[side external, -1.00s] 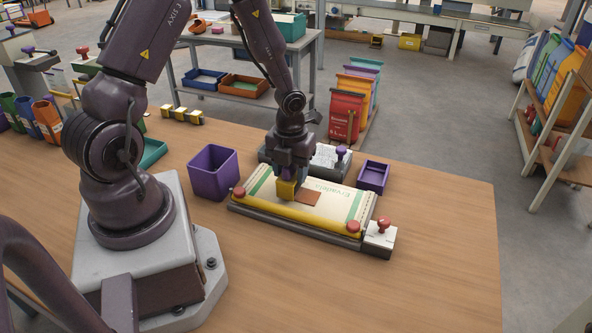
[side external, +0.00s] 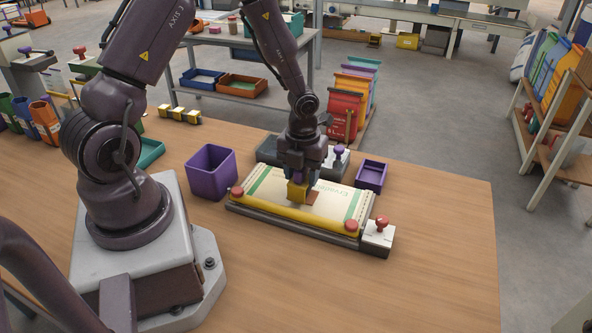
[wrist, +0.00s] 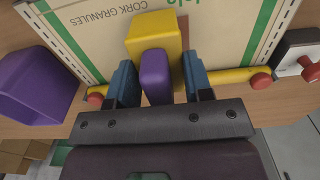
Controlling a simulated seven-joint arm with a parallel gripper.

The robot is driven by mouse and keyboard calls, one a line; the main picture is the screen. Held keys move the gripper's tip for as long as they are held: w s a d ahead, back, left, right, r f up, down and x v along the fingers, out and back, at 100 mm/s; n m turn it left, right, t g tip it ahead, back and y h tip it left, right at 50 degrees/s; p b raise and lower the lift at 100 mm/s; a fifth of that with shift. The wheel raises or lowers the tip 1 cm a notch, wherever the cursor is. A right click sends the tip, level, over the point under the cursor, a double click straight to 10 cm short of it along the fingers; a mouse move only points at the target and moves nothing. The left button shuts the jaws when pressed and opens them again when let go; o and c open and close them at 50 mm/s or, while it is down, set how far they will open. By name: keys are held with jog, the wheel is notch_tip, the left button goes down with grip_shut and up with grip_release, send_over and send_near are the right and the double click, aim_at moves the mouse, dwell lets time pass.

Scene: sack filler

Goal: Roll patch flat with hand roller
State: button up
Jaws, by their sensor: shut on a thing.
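My gripper (wrist: 158,88) is shut on the hand roller (wrist: 155,36), which has a purple grip and a yellow body. In the side view the roller (side external: 297,191) is low over the sack, at the left part of the brown patch (side external: 313,198). I cannot tell whether it touches the patch. The patch lies on the cream sack (side external: 345,205), which has green stripes and lettering. The sack lies on a dark board behind a yellow bar (side external: 290,213) with red knobs.
A purple bin (side external: 211,172) stands left of the sack board. A small purple tray (side external: 371,176) is behind its right end. A white block with a red knob (side external: 380,231) sits at the board's front right corner. The front of the table is clear.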

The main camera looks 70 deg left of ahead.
jog(key=shift+w+d, duration=1)
jog(key=shift+d, duration=0.05)
notch_tip(320, 180, up, 7)
dwell(0.5)
